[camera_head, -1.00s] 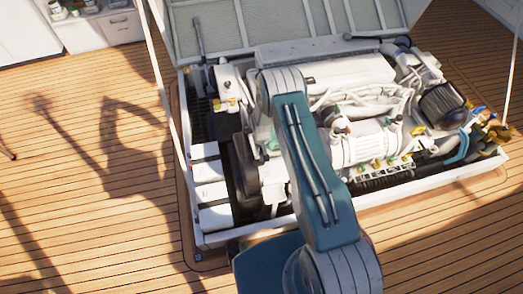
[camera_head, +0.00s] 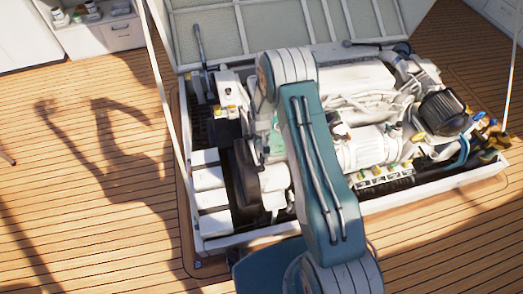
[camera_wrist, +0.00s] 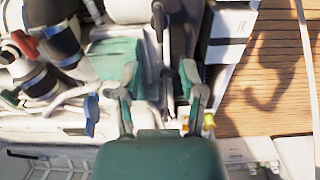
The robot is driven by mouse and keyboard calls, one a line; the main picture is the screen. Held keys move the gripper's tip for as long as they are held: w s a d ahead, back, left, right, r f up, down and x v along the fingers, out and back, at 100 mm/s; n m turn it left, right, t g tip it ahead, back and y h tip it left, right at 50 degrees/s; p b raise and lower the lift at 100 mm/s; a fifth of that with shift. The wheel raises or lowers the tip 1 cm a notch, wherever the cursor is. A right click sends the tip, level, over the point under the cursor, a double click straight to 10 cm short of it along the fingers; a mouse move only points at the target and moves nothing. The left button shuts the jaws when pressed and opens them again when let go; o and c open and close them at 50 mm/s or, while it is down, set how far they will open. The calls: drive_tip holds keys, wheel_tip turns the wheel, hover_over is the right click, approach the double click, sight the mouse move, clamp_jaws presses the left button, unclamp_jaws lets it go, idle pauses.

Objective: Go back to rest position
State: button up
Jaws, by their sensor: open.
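Behind the fingers lie engine parts: a teal-green panel (camera_wrist: 117,58), dark cylinders, and a lever with a blue grip (camera_wrist: 91,113). I cannot tell how far the fingers are from them. In the head view my arm reaches over the white-and-grey engine (camera_head: 360,145), and my gripper is hidden behind the arm or too unclear to pick out.
The engine sits in a white-framed hatch (camera_head: 430,193) with its lid (camera_head: 250,30) raised behind. Thin upright poles stand at both sides. Wooden deck (camera_head: 90,220) is clear on the left. A white cabinet (camera_head: 115,35) stands at the back left.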

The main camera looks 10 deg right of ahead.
drive_tip(key=shift+r, duration=0.95)
drive_tip(key=s+r+t, duration=0.1)
drive_tip(key=s+r, duration=0.3)
drive_tip(key=r, duration=1.1)
drive_tip(key=s+r+t, duration=0.2)
drive_tip(key=s+r, duration=0.1)
drive_tip(key=r, duration=1.2)
drive_tip(key=s+r+t, duration=0.1)
drive_tip(key=s+r, duration=0.5)
drive_tip(key=s, duration=0.5)
drive_tip(key=s+r+t, duration=0.1)
drive_tip(key=s+r, duration=0.5)
drive_tip(key=s, duration=0.6)
drive_tip(key=shift+s+r+t, duration=0.15)
drive_tip(key=shift+r+t, duration=0.15)
drive_tip(key=shift+r, duration=0.05)
drive_tip(key=shift+d, duration=0.15)
